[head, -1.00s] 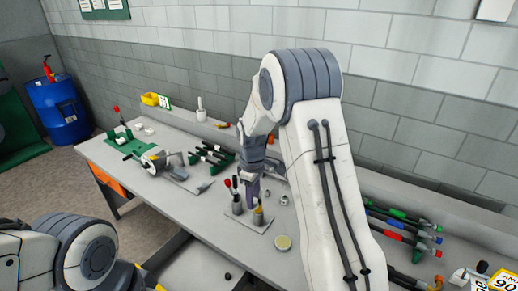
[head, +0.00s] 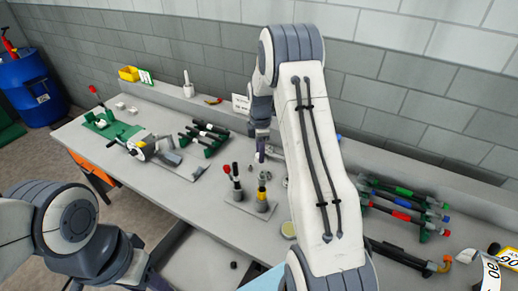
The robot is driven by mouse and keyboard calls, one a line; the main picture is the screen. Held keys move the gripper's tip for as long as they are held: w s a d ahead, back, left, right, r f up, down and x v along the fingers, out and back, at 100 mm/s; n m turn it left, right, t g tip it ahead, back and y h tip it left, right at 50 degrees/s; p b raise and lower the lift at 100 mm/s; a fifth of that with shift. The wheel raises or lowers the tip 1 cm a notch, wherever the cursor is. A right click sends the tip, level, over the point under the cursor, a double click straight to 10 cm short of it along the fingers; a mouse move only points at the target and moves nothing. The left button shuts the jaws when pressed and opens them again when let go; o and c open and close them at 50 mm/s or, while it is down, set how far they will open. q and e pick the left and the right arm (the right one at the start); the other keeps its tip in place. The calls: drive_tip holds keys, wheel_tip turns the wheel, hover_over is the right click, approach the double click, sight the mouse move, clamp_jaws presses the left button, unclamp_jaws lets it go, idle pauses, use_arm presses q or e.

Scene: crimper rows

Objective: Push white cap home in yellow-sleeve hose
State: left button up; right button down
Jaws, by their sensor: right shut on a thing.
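The yellow-sleeve hose (head: 262,193) stands upright in a dark holder on a small grey base plate (head: 238,207). I cannot tell whether the hose's top end carries a cap. My left arm is folded at the lower left, and its fingertips are out of view.
Small pale fittings (head: 276,178) lie on the bench right of the plate. A hose rack (head: 206,137) and a crimper (head: 145,148) stand to the left. Another hose rack (head: 405,204) is at the right. A round tin (head: 288,229) lies near my right arm.

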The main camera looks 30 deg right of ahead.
sight(262, 173)
drive_tip(key=shift+s+d, duration=0.1)
drive_tip(key=shift+d, duration=0.4)
drive_tip(key=shift+s+f+b, duration=0.1)
drive_tip(key=shift+f+b, duration=1.25)
drive_tip(key=shift+f, duration=0.65)
drive_tip(key=shift+f+b, duration=0.55)
drive_tip(key=shift+f, duration=0.4)
drive_tip(key=shift+f+b, duration=0.95)
drive_tip(key=shift+f, duration=0.55)
drive_tip(key=shift+c, duration=2.3)
unclamp_jaws()
